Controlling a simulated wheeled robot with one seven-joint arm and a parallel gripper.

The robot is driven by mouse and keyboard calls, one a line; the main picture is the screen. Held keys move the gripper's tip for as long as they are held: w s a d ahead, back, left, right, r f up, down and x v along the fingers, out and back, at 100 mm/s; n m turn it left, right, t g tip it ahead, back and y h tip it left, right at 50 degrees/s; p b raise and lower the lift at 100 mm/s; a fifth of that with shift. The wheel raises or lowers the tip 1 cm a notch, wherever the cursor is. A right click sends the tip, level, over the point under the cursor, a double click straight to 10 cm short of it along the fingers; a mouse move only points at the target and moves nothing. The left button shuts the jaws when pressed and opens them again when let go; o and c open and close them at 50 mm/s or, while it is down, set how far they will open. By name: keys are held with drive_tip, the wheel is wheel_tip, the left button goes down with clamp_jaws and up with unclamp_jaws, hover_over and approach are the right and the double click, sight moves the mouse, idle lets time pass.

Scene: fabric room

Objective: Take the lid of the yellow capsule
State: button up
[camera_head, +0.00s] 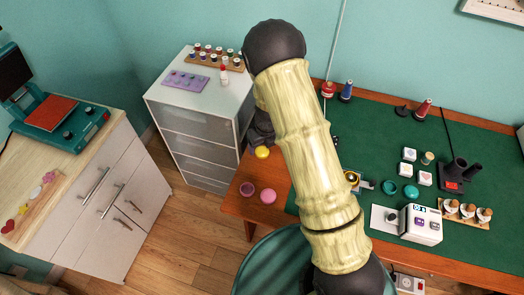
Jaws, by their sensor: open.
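A small round yellow capsule (262,152) sits at the back left of the brown wooden table, seen from above. I cannot tell where its lid meets its body. My arm crosses the middle of the view, and its raised dark elbow is at the top. A dark part of my arm shows just behind the yellow capsule, partly covered by the upper arm. My gripper's fingers are hidden, so their distance from the capsule cannot be seen.
A pink round piece (267,196) and a mauve open piece (247,188) lie near the table's left edge. Teal pieces (410,191), a white machine (421,224) and spools crowd the green mat (385,130). A drawer cabinet (198,107) stands to the left.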

sight(262, 150)
drive_tip(key=shift+w+a+f, duration=0.1)
drive_tip(key=shift+w+f, duration=0.05)
drive_tip(key=shift+f, duration=0.65)
drive_tip(key=shift+w+a+f, duration=0.1)
drive_tip(key=shift+f, duration=0.65)
drive_tip(key=c, duration=1)
